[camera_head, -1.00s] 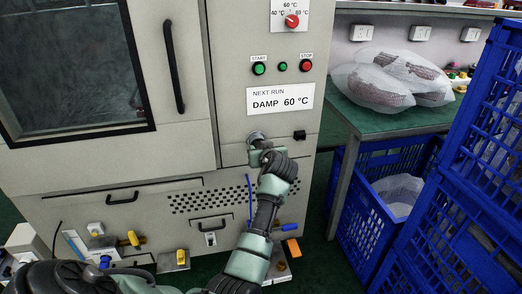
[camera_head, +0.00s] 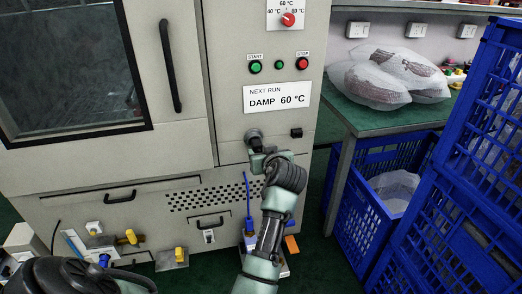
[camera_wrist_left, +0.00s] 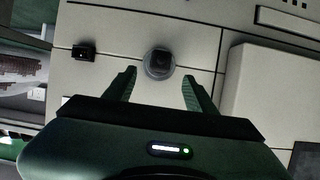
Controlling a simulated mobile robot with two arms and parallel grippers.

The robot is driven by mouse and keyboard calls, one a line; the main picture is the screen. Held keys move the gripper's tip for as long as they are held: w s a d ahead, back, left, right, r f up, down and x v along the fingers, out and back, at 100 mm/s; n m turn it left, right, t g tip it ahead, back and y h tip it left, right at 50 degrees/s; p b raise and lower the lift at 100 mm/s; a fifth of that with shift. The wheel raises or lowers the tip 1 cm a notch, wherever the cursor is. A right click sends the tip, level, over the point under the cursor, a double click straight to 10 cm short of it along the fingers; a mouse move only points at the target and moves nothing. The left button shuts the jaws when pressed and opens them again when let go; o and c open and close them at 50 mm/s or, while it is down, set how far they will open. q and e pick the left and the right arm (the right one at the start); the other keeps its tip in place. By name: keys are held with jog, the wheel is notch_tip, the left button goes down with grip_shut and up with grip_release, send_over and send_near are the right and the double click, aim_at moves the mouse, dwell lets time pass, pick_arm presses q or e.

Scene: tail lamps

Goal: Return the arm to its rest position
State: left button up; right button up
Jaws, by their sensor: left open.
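My left gripper (camera_head: 262,154) is in front of the beige machine's lower panel, just below a round metal knob (camera_head: 254,136). In the left wrist view, the gripper (camera_wrist_left: 158,82) is open with nothing between its fingers. The knob (camera_wrist_left: 159,63) shows beyond and between the two fingertips there, apparently clear of both. My left forearm runs from the gripper down to the bottom edge of the head view. My right gripper is not seen.
The machine front (camera_head: 160,185) has a start button (camera_head: 256,67), a stop button (camera_head: 302,63) and a "DAMP 60 °C" sign (camera_head: 277,97). Blue crates (camera_head: 440,230) stand at the right, beside a green table (camera_head: 400,122) with wrapped bundles (camera_head: 390,78). Small fittings lie low in front.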

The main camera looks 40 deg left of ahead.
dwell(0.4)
